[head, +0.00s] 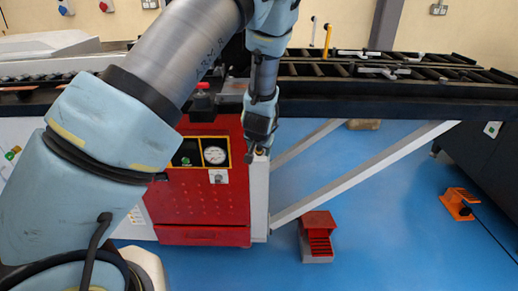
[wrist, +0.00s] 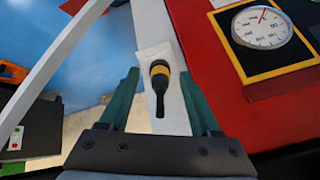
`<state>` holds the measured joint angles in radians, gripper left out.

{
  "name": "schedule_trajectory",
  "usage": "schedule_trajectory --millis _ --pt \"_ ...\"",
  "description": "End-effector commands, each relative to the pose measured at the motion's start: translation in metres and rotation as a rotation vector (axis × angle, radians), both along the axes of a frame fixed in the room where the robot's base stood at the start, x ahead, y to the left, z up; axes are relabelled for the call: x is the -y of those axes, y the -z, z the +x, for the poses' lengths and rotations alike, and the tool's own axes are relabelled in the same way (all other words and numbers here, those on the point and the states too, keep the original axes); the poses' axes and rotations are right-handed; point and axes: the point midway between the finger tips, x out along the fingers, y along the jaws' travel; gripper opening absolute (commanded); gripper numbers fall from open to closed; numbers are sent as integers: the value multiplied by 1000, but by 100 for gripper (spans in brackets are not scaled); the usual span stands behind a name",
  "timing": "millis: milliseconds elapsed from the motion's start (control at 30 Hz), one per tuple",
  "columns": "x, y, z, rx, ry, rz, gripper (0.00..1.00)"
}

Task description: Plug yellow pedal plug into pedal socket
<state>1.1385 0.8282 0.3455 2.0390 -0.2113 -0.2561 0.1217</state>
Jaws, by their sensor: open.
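The yellow pedal plug (wrist: 160,72) is a short black piece with a yellow band and a black tail. In the wrist view it lies between the two teal fingers of my gripper (wrist: 159,80). The fingers are open, with a visible gap on each side of the plug. The plug is against a pale plate (wrist: 152,46) on the white post beside the red cabinet. Whether it sits in a socket there is hidden. In the head view my gripper (head: 259,146) points down at the top of the white post, with a small yellowish bit of the plug (head: 261,153) beneath it.
The red cabinet (head: 205,215) with a pressure gauge (head: 215,155) stands close beside my gripper. White diagonal braces (head: 365,175) run to the right. A red foot pedal (head: 318,235) and an orange pedal (head: 460,203) are on the blue floor. The dark bench (head: 390,105) is above.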

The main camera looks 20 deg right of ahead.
Motion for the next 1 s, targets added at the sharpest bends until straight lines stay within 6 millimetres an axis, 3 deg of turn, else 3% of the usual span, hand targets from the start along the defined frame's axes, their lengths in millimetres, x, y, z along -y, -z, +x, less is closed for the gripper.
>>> schedule_trajectory --millis 333,800,1000 --pt "-2 -9 -6 0 1 -1 64" --pt "-22 -76 -51 2 3 -1 64" --pt "-27 -87 -57 0 0 0 64"
